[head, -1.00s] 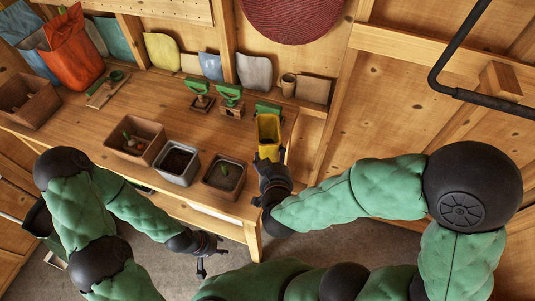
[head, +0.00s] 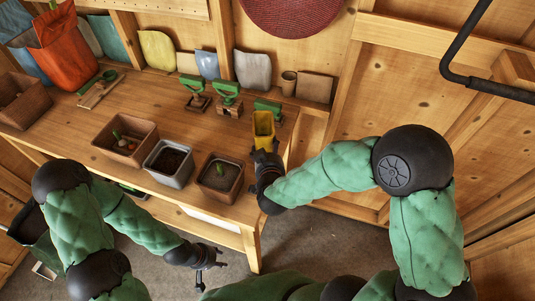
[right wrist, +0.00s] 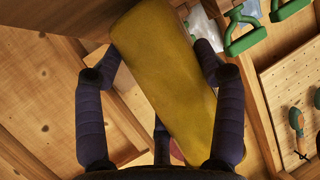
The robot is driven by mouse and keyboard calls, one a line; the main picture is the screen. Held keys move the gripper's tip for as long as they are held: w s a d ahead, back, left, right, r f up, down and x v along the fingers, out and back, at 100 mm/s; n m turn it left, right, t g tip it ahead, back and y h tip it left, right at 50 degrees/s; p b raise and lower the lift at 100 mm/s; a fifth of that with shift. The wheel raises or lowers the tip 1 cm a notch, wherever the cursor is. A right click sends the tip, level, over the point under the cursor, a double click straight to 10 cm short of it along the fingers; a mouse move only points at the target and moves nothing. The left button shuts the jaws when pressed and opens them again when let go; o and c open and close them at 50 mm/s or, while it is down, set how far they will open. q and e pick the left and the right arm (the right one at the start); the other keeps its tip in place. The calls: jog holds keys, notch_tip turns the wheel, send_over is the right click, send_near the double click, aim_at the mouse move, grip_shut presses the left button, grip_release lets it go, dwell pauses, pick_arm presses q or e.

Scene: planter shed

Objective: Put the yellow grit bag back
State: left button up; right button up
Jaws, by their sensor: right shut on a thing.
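The yellow grit bag (head: 263,124) is in my right gripper (head: 264,156), near the right end of the bench. In the right wrist view the bag (right wrist: 165,65) is a long, tilted yellow shape between the two dark fingers of the right gripper (right wrist: 160,68), which are shut on it. Whether its base touches the bench cannot be told. My left gripper (head: 212,262) is empty, with its fingers apart, below the bench's front edge.
On the wooden bench (head: 85,135) stand a brown planter (head: 102,137), a grey pot (head: 153,166) and a brown pot (head: 207,184). Green-handled tools (head: 227,92) stand behind. Pale yellow (head: 157,50), blue (head: 208,63) and grey (head: 253,70) bags line the back.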

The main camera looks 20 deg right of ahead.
jog(key=shift+f, duration=0.25)
jog(key=shift+f, duration=0.1)
jog(key=o, duration=1.5)
jog(key=shift+f, duration=0.1)
jog(key=shift+r, duration=0.3)
jog(key=p+v, duration=0.4)
jog(key=v, duration=0.8)
jog(key=shift+f, duration=0.1)
